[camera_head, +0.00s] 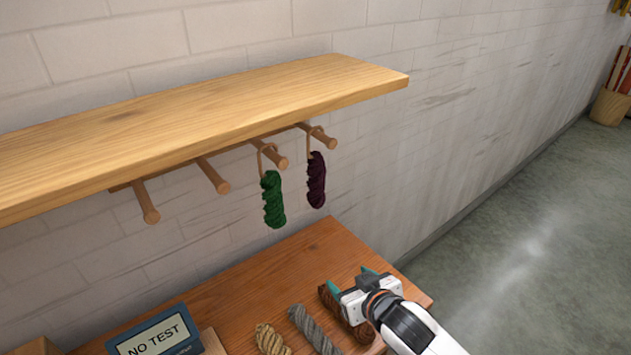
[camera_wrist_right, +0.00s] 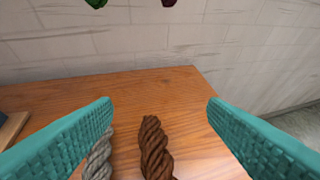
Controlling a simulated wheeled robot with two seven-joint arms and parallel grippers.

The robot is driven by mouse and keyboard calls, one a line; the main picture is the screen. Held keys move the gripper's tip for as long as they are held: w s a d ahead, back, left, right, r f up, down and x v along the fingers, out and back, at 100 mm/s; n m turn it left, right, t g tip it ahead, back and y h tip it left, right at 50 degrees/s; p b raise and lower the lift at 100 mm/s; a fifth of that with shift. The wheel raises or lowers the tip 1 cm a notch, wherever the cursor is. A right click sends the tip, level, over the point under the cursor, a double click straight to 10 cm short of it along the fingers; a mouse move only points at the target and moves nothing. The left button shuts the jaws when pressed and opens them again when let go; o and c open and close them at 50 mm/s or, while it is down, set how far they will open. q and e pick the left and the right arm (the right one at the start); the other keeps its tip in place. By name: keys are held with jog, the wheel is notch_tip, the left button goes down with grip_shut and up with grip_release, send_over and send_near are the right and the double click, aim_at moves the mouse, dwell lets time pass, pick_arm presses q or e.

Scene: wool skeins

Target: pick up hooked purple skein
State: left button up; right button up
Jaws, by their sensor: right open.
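The dark purple skein (camera_head: 316,180) hangs by a loop from the rightmost wooden peg (camera_head: 318,136) under the shelf. In the right wrist view only its lower tip (camera_wrist_right: 168,3) shows at the top edge. My right gripper (camera_head: 350,284) is below and to the right of it, low over the table, with its teal fingers apart. In the right wrist view the right gripper (camera_wrist_right: 160,108) is open with nothing held; a brown skein lies on the table in the space seen between the fingers. My left gripper is out of view.
A green skein (camera_head: 273,200) hangs on the peg left of the purple one. On the table (camera_head: 235,290) lie brown (camera_head: 346,315), grey (camera_head: 314,328) and tan (camera_head: 271,340) skeins. A "NO TEST" sign (camera_head: 155,335) stands left. The wooden shelf (camera_head: 200,118) overhangs the pegs.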

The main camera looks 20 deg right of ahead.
aim_at(321, 179)
jog(key=w+r+t+y, duration=0.1)
jog(key=w+r, duration=0.3)
jog(key=w, duration=0.1)
jog(key=w+r+n+t+y+p, duration=0.1)
jog(key=w+r+t+y, duration=0.1)
jog(key=w+r, duration=0.2)
jog(key=w+r+n+t+y+p, duration=0.1)
jog(key=w+r+y, duration=0.1)
jog(key=w+r, duration=0.3)
jog(key=shift+w+a+t, duration=0.1)
jog(key=shift+w+t, duration=0.3)
jog(key=shift+w, duration=1)
jog(key=shift+w+a+f, duration=0.1)
jog(key=shift+w, duration=0.2)
jog(key=shift+w+a+p, duration=0.1)
jog(key=shift+w+p, duration=0.35)
jog(key=shift+w, duration=0.1)
jog(key=p+x, duration=0.1)
jog(key=x, duration=0.2)
jog(key=shift+w, duration=0.25)
jog(key=shift+w+a, duration=0.1)
jog(key=shift+w, duration=0.35)
jog(key=shift+s, duration=0.15)
jog(key=shift+c, duration=1.2)
jog(key=c, duration=0.8)
